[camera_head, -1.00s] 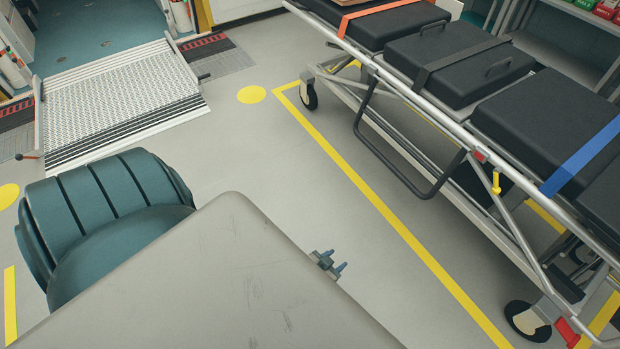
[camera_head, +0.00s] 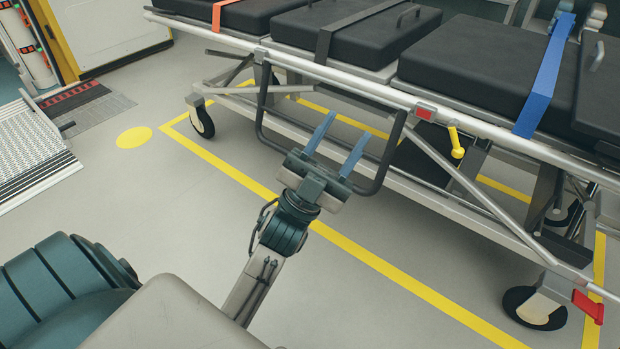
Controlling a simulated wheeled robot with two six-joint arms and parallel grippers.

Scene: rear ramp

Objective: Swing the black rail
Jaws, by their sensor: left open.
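The black rail (camera_head: 261,100) is a U-shaped bar hanging down along the near side of the wheeled stretcher (camera_head: 330,72). Its two uprights and right lower corner show; my left gripper hides part of its bottom bar. My left gripper (camera_head: 345,131) is open and empty, with its two blue-grey fingers apart and pointing toward the stretcher. In the picture the fingers overlap the opening of the rail, and the gripper body lies across its bottom bar. I cannot tell whether they touch. My right gripper is not in view.
A yellow lever (camera_head: 455,142) and a red pedal (camera_head: 587,306) are on the stretcher's right part. Its casters (camera_head: 201,122) stand on the floor inside a yellow line. A metal ramp (camera_head: 30,150) lies at the left. The floor between ramp and stretcher is clear.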

